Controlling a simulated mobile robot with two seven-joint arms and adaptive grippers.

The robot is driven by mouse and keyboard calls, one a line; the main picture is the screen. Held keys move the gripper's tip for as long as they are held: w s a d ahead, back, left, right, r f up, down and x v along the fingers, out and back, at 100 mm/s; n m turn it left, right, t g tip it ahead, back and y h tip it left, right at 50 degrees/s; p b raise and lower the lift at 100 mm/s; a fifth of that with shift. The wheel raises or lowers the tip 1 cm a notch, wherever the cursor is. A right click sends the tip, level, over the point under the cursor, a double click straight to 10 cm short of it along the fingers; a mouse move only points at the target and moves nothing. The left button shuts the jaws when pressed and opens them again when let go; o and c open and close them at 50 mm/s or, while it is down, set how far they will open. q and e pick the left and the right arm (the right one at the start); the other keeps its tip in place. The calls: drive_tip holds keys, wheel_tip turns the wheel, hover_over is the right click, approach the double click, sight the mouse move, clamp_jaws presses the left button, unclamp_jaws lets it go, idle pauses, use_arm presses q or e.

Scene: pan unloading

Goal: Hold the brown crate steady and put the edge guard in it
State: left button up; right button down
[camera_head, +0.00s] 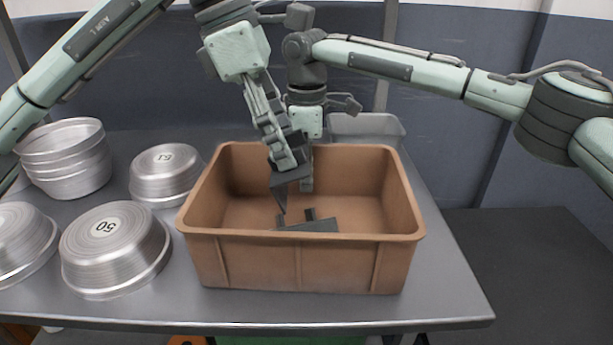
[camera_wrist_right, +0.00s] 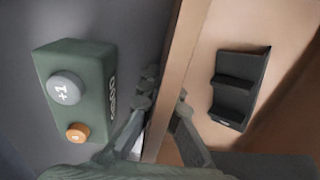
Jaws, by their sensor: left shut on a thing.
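The brown crate (camera_head: 300,266) stands upright on the grey table. My left gripper (camera_head: 284,160) is over the inside of the crate and shut on a dark grey edge guard (camera_head: 291,178), which hangs tilted above the crate floor. Another dark grey piece (camera_head: 308,226) lies in the crate; it also shows in the right wrist view (camera_wrist_right: 238,90). My right gripper (camera_head: 306,168) is at the crate's far wall.
Several metal pans, one of them a pan marked 50 (camera_head: 115,250), stand left of the crate. A clear container (camera_head: 368,127) is behind it. A green box (camera_wrist_right: 85,95) with a grey and an orange button sits outside the far wall. The table's right side is bare.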

use_arm(q)
drive_tip(key=shift+f, duration=1.15)
drive_tip(key=o, duration=1.3)
drive_tip(key=shift+c, duration=0.2)
drive_tip(key=v, duration=0.8)
use_arm(e)
drive_tip(key=c, duration=2.2)
unclamp_jaws()
drive_tip(key=o, duration=0.6)
drive_tip(key=shift+c, duration=0.2)
